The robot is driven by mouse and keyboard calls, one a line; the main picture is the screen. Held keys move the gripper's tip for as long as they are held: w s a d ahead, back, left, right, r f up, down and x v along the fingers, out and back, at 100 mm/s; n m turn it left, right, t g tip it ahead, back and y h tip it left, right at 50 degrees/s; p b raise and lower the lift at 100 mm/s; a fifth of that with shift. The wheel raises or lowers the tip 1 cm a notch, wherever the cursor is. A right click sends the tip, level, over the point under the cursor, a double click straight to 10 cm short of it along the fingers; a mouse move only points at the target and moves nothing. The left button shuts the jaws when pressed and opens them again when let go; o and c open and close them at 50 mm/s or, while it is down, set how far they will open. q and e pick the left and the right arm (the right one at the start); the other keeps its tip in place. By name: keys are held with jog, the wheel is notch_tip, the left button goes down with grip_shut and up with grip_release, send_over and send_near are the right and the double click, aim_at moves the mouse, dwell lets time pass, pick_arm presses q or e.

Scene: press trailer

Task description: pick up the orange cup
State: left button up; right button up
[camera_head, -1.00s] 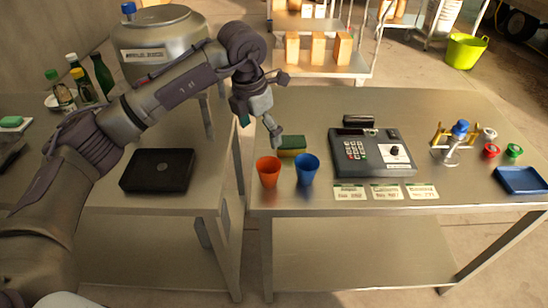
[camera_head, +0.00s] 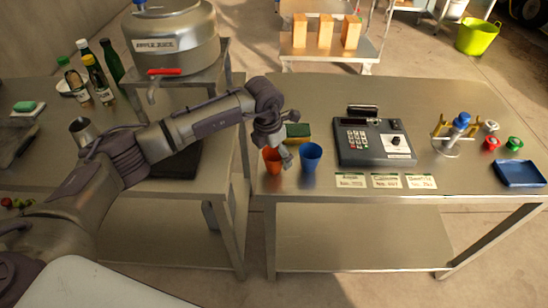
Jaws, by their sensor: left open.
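The orange cup (camera_head: 271,160) stands upright near the front left corner of the right-hand steel table (camera_head: 440,100). My left gripper (camera_head: 285,162) has come down right at the cup and hides part of it. The gripper is open, its fingers over the cup's right side and rim; I cannot tell whether they touch it. A blue cup (camera_head: 311,158) stands just to the right of the gripper. My right gripper is not in view.
A green and yellow sponge (camera_head: 297,131) lies behind the cups. The left table carries a juice dispenser (camera_head: 172,45) and bottles (camera_head: 112,62). A gap separates the tables.

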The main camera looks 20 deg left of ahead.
pick_arm(q)
jog(key=shift+f, duration=0.2)
jog(key=c, duration=1)
jog(key=shift+c, duration=0.3)
